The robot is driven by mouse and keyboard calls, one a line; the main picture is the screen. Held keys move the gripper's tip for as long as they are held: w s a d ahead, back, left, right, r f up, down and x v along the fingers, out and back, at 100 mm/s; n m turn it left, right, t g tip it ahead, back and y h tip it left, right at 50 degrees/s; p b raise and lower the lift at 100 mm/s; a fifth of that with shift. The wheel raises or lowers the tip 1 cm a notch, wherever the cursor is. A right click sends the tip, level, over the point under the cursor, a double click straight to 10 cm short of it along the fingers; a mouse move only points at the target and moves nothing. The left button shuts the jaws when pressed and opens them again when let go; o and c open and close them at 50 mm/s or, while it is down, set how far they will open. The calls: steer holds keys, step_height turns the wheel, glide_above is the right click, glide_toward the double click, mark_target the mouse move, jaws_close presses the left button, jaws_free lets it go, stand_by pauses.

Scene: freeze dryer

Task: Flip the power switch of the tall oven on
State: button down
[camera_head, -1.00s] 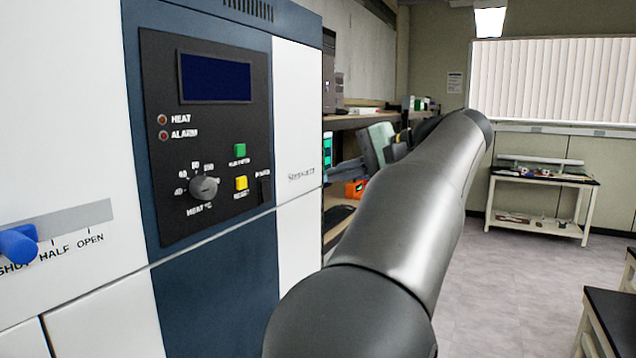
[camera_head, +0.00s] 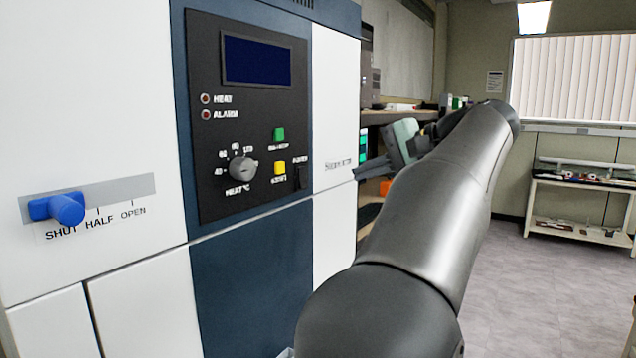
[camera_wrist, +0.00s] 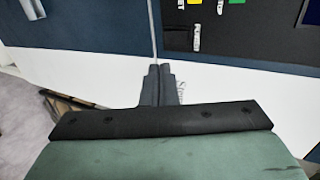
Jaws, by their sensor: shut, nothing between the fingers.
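The tall oven shows in the head view with a white and blue front (camera_head: 240,255). Its black control panel (camera_head: 205,180) has a dark screen, a knob and buttons. The black power switch (camera_head: 300,178) is at the panel's lower right, under a small label; its position is too small to tell. My gripper (camera_head: 358,174) is shut and empty, near the oven's right white strip, to the right of the switch. In the wrist view, my shut fingers (camera_wrist: 160,70) are in front of the white strip, with the panel's edge beyond them. The switch is hard to make out there.
The green button (camera_head: 279,134) and yellow button (camera_head: 279,168) sit close to the switch. A blue handle (camera_head: 66,208) projects from the oven's left side at SHUT. Shelves stand behind my arm; open floor (camera_head: 545,290) lies to the right.

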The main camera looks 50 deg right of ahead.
mark_target(305, 186)
steer(key=x, duration=0.3)
steer(key=p+x, duration=0.1)
steer(key=x, duration=0.3)
steer(key=r+x, duration=0.1)
steer(key=x, duration=0.3)
steer(key=shift+w, duration=0.3)
